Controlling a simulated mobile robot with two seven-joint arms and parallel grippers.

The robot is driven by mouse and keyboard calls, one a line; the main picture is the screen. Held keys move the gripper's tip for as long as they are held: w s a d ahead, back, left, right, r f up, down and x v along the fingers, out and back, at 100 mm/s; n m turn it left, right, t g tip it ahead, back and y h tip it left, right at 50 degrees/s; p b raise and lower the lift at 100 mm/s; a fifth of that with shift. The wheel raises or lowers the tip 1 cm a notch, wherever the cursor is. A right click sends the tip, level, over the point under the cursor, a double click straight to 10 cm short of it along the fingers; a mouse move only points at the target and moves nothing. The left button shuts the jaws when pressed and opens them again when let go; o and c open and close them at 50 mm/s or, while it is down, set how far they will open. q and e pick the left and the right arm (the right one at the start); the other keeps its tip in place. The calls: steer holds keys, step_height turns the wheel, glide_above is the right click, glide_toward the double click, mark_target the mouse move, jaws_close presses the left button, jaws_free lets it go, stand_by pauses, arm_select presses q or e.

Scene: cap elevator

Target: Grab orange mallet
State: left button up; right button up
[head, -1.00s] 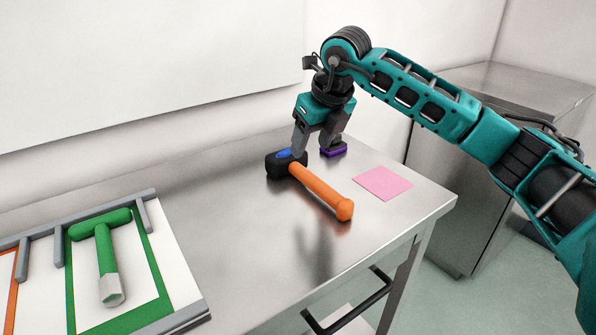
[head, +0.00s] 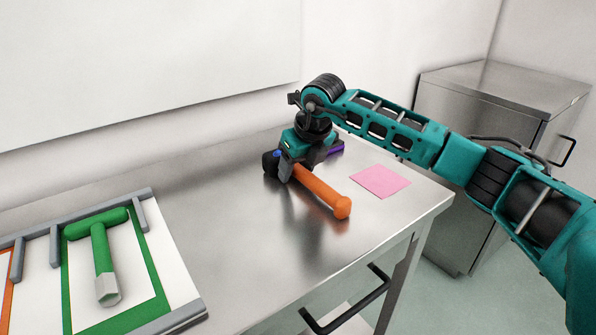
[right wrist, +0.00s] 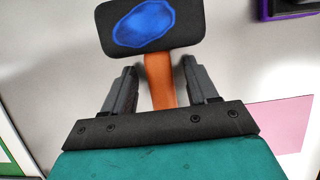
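The orange mallet (head: 322,192) lies on the metal table, its orange handle pointing toward the front right and its black head at the back left. In the right wrist view the black head (right wrist: 177,14) with a blue patch is at the top, and the orange handle (right wrist: 160,80) runs down between the fingers. My right gripper (head: 290,174) is down at the mallet, near the head end of the handle. Its two fingers (right wrist: 161,88) are open, one on each side of the handle with gaps. My left gripper is not in view.
A pink square (head: 380,180) lies right of the mallet. A purple and black object (head: 336,148) is behind my right gripper. A tool board with a green mallet (head: 103,255) is at the left. The table between board and orange mallet is clear.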

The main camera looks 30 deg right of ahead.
mark_target(298, 166)
jaws_close()
steer(key=shift+r, duration=0.1)
steer(key=shift+r, duration=0.1)
stand_by(0.4)
step_height(298, 166, up, 20)
steer(key=p, duration=0.1)
steer(key=shift+p, duration=0.4)
